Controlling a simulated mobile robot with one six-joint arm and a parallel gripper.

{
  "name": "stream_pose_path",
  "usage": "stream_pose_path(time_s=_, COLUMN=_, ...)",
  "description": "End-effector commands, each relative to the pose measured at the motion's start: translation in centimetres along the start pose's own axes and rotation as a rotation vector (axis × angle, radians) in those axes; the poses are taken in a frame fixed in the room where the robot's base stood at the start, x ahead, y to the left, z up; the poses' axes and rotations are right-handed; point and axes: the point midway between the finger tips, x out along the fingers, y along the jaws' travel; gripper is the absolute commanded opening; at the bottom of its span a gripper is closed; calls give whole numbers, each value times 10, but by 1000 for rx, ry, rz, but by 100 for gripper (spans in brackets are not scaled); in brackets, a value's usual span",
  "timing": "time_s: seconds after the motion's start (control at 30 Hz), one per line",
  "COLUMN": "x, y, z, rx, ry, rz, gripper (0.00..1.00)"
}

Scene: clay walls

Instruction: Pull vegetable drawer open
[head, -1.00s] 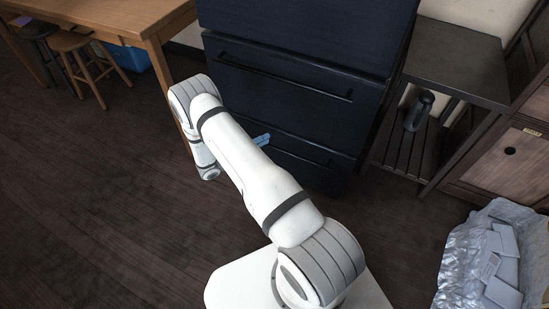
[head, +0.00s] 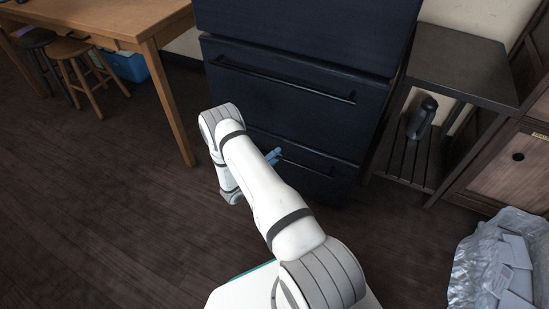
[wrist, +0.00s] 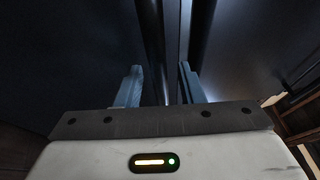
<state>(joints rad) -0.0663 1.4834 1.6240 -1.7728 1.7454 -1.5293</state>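The dark navy refrigerator has two lower drawer fronts with long bar handles. The bottom drawer front (head: 325,187) is probably the vegetable drawer. Its handle (head: 308,168) shows to the right of my gripper; my arm hides the left part. My gripper (head: 273,156), with blue fingers, is at this handle in the head view. In the wrist view, my two fingers (wrist: 160,84) stand apart, with dark strips running between and beyond them. I cannot tell whether they touch the handle. Whether the drawer is slightly open is also unclear.
The upper drawer handle (head: 285,80) is above my gripper. A wooden table (head: 110,22) and stools (head: 78,48) are at left. A dark shelf rack (head: 458,65) holding a black object (head: 421,118) stands at right. A silvery bag (head: 495,265) is at lower right. Floor at left is clear.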

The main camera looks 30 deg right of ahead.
Motion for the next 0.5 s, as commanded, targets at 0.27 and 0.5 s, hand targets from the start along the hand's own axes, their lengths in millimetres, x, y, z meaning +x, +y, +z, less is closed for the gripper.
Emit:
stream_pose_path(time_s=0.27, x=2, y=0, z=0, rx=0, ry=0, rz=0, gripper=34)
stream_pose_path(time_s=0.5, x=1, y=0, z=0, rx=0, ry=-1, rz=0, gripper=14)
